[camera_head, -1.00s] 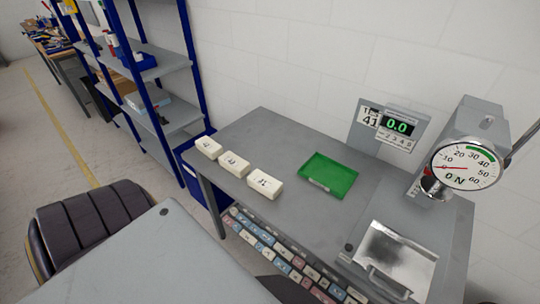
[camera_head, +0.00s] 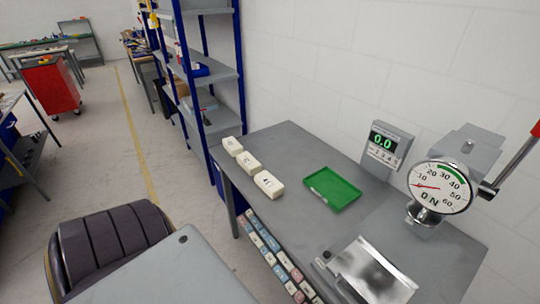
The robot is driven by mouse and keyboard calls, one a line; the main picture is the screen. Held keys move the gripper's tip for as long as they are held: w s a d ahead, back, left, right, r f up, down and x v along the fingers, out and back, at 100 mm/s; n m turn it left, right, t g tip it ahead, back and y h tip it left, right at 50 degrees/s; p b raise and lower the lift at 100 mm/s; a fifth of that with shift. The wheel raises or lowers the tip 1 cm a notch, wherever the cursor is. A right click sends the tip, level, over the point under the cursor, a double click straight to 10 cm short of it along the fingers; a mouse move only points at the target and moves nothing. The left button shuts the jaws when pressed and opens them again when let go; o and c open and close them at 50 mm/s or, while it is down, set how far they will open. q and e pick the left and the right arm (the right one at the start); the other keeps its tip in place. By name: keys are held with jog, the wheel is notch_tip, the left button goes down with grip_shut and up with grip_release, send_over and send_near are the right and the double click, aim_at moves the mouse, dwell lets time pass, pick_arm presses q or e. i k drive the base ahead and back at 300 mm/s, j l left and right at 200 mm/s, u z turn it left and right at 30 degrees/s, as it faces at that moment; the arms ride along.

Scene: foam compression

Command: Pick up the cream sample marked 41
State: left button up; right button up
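Three cream blocks lie in a row along the left edge of the grey bench: a far one (camera_head: 232,146), a middle one (camera_head: 249,163) and a near one (camera_head: 269,184). Each has a dark mark on top. The marks are too small to read surely, so I cannot tell which block is 41. The blocks lie apart from the grippers, as neither gripper is in view.
A green tray (camera_head: 331,189), empty, lies right of the blocks. A force gauge (camera_head: 440,187) on a press and a display (camera_head: 383,143) reading 0.0 stand further right. A blue-framed shelf (camera_head: 207,98) stands behind left.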

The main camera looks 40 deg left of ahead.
aim_at(269, 184)
jog(key=l+u, duration=0.2)
jog(key=l, duration=0.45)
jog(key=k+l+u, duration=0.1)
jog(key=l+u, duration=0.15)
jog(key=l, duration=0.35)
